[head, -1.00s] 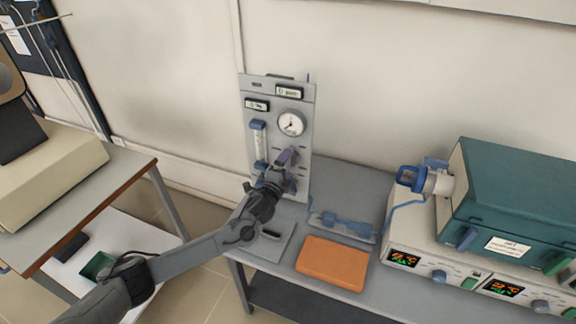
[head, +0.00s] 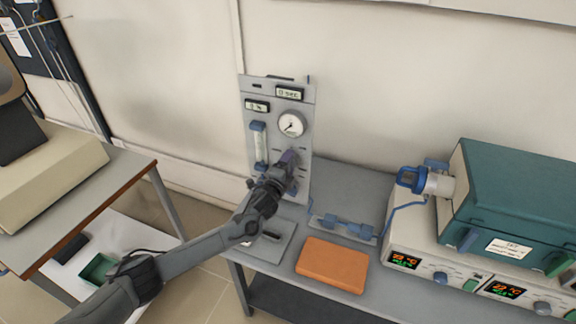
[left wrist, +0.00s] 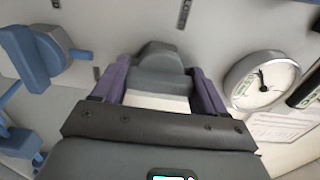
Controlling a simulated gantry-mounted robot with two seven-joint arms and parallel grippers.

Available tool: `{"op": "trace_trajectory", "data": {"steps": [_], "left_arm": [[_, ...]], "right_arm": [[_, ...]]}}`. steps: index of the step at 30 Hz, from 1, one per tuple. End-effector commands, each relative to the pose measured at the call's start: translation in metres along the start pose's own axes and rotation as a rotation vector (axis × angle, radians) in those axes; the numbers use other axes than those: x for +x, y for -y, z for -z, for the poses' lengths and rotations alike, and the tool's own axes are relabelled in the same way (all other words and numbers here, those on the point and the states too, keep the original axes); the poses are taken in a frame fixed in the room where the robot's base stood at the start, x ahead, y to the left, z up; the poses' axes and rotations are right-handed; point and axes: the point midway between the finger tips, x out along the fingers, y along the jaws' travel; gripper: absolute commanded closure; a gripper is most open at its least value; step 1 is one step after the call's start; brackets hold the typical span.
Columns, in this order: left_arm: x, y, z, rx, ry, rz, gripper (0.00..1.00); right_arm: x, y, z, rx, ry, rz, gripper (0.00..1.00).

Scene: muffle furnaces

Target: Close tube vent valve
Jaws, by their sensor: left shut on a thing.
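A grey upright panel (head: 275,97) stands against the wall at the back of the bench. It carries a round gauge (head: 292,124), a flow tube (head: 259,145) and several valves. My left gripper (head: 289,160) is at the panel, below the gauge. In the left wrist view its purple fingers are on either side of a grey knob (left wrist: 160,62) and shut on it. A blue valve handle (left wrist: 35,55) shows apart from the fingers there. In the head view my gripper hides the knob. I cannot tell which fitting is the tube vent valve. My right gripper is out of view.
An orange block (head: 332,264) lies on the bench in front of the panel. A teal furnace (head: 520,185) stands at the right. A grey plate lies at the left bench edge (head: 273,240).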

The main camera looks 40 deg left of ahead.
Motion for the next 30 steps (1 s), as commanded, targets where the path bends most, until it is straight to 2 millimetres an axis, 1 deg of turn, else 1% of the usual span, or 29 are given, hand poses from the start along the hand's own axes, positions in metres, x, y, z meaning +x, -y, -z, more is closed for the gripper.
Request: {"op": "trace_trajectory", "data": {"steps": [8,14,30], "left_arm": [[0.0,-0.001,0.0,-0.035,0.001,-0.002,0.58],[0.0,0.0,0.0,-0.138,0.0,-0.002,0.58],[-0.001,0.0,0.0,-0.627,0.002,-0.003,0.58]], "right_arm": [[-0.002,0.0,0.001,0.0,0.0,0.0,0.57],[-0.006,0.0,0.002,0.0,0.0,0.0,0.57],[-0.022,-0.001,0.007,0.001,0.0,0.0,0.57]]}}
